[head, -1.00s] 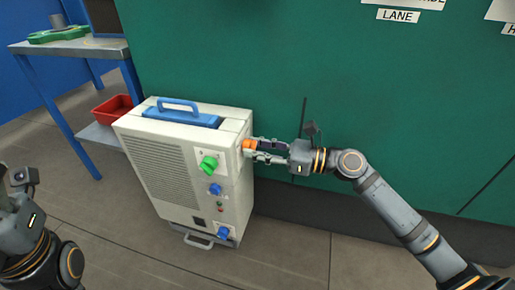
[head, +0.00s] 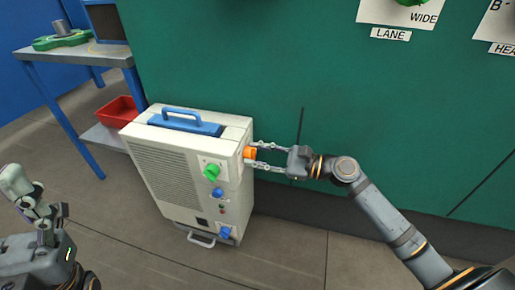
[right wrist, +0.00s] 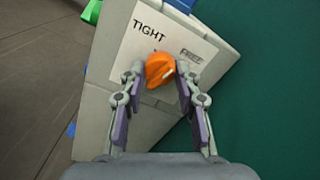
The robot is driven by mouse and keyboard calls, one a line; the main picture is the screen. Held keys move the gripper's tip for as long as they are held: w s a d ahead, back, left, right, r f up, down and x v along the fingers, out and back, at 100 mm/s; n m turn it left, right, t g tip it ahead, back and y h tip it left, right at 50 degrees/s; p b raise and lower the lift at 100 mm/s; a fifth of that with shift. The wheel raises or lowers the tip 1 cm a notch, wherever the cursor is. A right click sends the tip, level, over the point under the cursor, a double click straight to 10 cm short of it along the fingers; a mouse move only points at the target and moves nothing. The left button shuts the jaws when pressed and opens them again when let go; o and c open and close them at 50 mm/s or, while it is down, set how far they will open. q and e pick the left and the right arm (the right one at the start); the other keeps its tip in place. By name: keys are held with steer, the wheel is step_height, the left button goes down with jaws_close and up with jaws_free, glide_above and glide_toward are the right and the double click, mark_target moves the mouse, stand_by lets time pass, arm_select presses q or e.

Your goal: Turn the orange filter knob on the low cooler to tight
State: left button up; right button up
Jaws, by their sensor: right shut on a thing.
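The low cooler (head: 180,165) is a cream box standing on the floor. Its orange filter knob (head: 250,152) sticks out of the side facing my right arm. My right gripper (head: 254,155) has its fingers on either side of the knob and is shut on it. In the right wrist view the knob (right wrist: 160,69) sits between the fingertips on a white plate. TIGHT is printed at upper left and FREE at right; the knob's pale mark lies on its right half, towards FREE. My left gripper (head: 40,192) is empty at the lower left, its fingers apart.
The cooler's front has a green knob (head: 211,170) and blue knobs (head: 217,193); a blue handle (head: 182,118) tops it. A green wall (head: 330,90) stands close behind. A blue-legged table (head: 80,57) with a red bin (head: 121,112) is at left. The front floor is clear.

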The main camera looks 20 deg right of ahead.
steer(key=shift+n+p, duration=0.35)
steer(key=shift+n, duration=5.85)
steer(key=o, duration=1.1)
steer(key=shift+o, duration=0.2)
steer(key=shift+r, duration=0.1)
